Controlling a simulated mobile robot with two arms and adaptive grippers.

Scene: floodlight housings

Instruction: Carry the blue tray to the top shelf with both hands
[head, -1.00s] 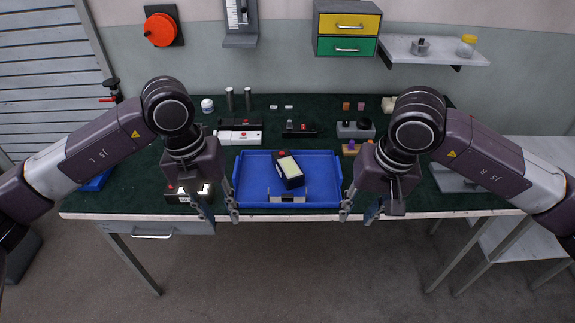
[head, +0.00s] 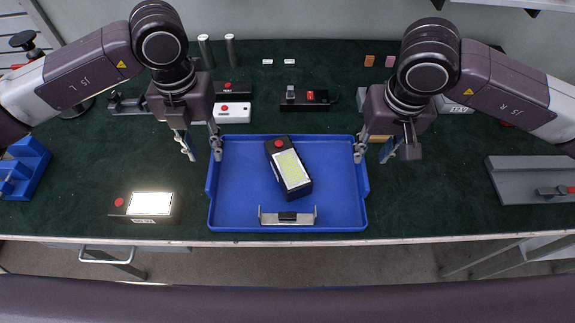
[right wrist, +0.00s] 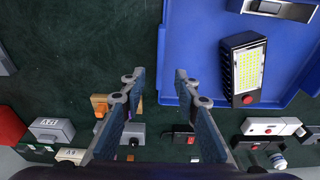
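The blue tray (head: 235,215) lies on the green bench mat near its front edge. My left gripper (head: 201,150) is open at the tray's left rim near the back corner. My right gripper (head: 374,152) is open at the right rim near the back corner. In the right wrist view its open fingers (right wrist: 155,78) are on either side of the tray's edge line, with nothing between them. Contact with the rim cannot be told.
A grey fixture plate (head: 535,182) lies right. Several housings and small parts stand behind the tray. A light shelf corner (head: 520,4) shows at top right.

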